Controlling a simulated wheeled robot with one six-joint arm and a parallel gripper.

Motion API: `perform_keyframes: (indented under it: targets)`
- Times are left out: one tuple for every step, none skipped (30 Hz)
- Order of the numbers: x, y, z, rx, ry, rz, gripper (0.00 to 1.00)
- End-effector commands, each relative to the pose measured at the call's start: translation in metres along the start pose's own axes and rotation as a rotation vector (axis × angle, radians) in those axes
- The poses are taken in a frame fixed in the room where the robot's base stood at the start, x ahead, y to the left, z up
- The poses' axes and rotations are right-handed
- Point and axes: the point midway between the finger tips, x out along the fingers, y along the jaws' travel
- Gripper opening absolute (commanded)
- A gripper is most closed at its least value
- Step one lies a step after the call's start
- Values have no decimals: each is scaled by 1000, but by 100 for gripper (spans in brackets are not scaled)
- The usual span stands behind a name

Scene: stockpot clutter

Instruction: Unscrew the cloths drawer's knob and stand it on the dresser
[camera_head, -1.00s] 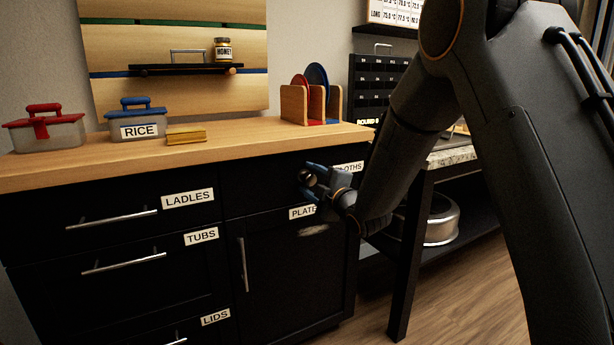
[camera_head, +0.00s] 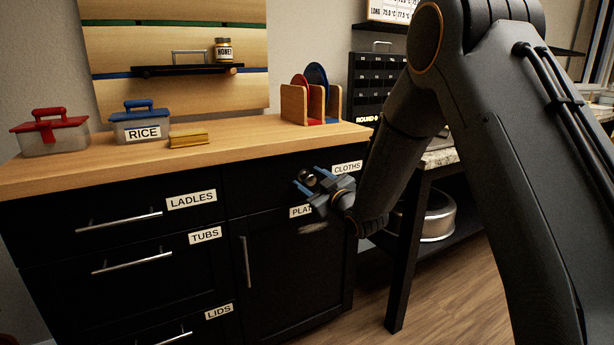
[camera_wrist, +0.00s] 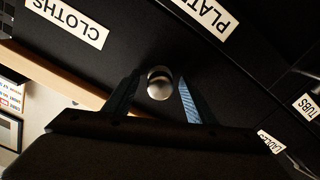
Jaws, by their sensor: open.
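The cloths drawer (camera_head: 258,184) is shut, with a CLOTHS label at its right; the label also shows upside down in the wrist view. Its round metal knob (camera_wrist: 160,84) sits between the two blue fingers of my gripper (camera_wrist: 158,98), with a gap visible on each side. In the head view my gripper (camera_head: 309,182) is open at the drawer front, its fingers on either side of the knob (camera_head: 307,175). The dresser (camera_head: 238,157) has a light wooden top. Whether the knob still touches the drawer front is hard to tell.
On the dresser top stand a red-lidded box (camera_head: 50,134), a blue-lidded RICE box (camera_head: 140,124), a yellow block (camera_head: 189,140) and a rack with plates (camera_head: 309,98). The top's front middle is clear. A side table (camera_head: 440,160) with a pot below stands at the right.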

Motion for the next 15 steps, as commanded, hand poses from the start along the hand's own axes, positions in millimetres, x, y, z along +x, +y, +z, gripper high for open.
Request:
perform_keyframes:
  targets:
    - [0,0,-1,21,0,0,51]
    - [0,0,0,30,0,0,51]
    - [0,0,0,45,0,0,51]
    - [0,0,0,60,0,0,51]
    - [0,0,-1,81,0,0,51]
    - [0,0,-1,120,0,0,51]
    - [0,0,-1,155,0,0,51]
    - [0,0,-2,194,0,0,51]
    - [0,0,-1,244,0,0,51]
    - [0,0,-1,280,0,0,51]
    - [0,0,-1,314,0,0,51]
    - [0,0,-1,354,0,0,51]
    - [0,0,-1,378,0,0,51]
    - [0,0,-1,398,0,0,51]
    - [0,0,-1,417,0,0,51]
